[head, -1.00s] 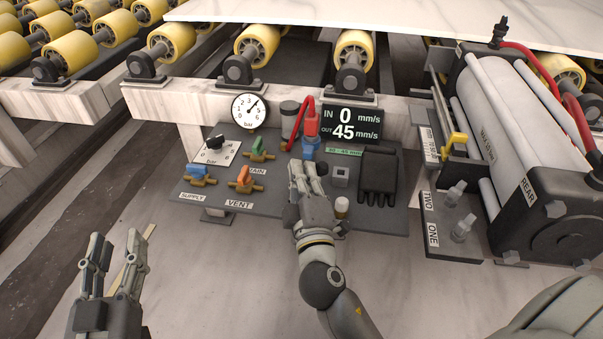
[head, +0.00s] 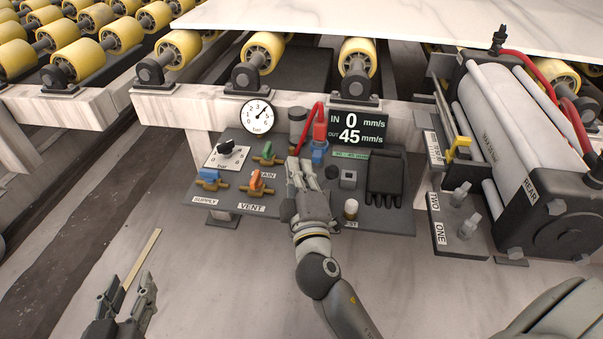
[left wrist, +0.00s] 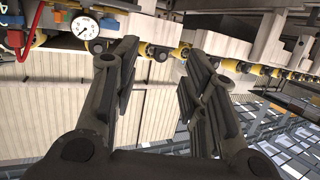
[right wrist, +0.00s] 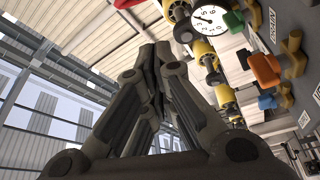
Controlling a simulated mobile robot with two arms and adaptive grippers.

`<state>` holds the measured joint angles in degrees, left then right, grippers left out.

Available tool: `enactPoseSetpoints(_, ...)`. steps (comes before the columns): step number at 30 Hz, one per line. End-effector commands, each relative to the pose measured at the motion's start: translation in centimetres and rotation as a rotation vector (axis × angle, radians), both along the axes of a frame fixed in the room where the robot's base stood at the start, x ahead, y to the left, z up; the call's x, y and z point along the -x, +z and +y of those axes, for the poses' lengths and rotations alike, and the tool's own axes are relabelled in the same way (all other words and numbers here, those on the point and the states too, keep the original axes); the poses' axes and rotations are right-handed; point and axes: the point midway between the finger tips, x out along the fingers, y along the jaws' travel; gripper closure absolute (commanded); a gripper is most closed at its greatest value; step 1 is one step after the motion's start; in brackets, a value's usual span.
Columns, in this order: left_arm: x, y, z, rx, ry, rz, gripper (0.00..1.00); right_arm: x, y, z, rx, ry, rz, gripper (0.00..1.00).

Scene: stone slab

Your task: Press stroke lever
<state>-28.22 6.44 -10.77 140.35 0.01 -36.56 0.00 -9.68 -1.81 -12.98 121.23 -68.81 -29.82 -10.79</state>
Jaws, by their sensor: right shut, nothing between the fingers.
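The control panel (head: 225,205) carries several levers and knobs. None is legibly labelled as the stroke lever. A yellow lever (head: 459,142) sits beside the big cylinder. My right gripper (head: 300,168) is shut and empty over the panel, just in front and left of the blue body. Its arm hides part of the panel. In the right wrist view its fingers (right wrist: 159,52) meet.
A dial gauge (head: 257,115) and a speed display (head: 357,130) stand at the panel's back. Orange (head: 256,180), blue (head: 208,176) and green (head: 267,150) valve handles are left of my right gripper. The floor in front is clear.

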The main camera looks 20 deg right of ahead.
Motion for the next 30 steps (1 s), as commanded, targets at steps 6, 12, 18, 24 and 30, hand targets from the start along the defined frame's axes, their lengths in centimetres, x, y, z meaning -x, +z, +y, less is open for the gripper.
enactPoseSetpoints(6,-0.6,1.4,-0.4,0.022,-0.006,-0.089,0.60,3.5,-0.7,1.1,-0.002,0.002,0.004,1.00)
enactPoseSetpoints(12,-1.2,5.0,-1.1,0.071,-0.019,-0.280,0.60,6.7,-1.1,2.0,-0.002,0.003,0.003,1.00)
enactPoseSetpoints(18,-1.0,7.9,-1.5,0.109,-0.027,-0.429,0.60,8.5,-1.1,2.5,0.000,0.003,0.001,1.00)
enactPoseSetpoints(24,-0.8,9.3,-1.6,0.128,-0.031,-0.501,0.60,9.3,-1.1,2.8,-0.001,0.003,0.000,1.00)
enactPoseSetpoints(30,-0.7,9.6,-1.6,0.132,-0.032,-0.512,0.60,9.4,-1.0,2.8,0.000,0.003,-0.001,1.00)
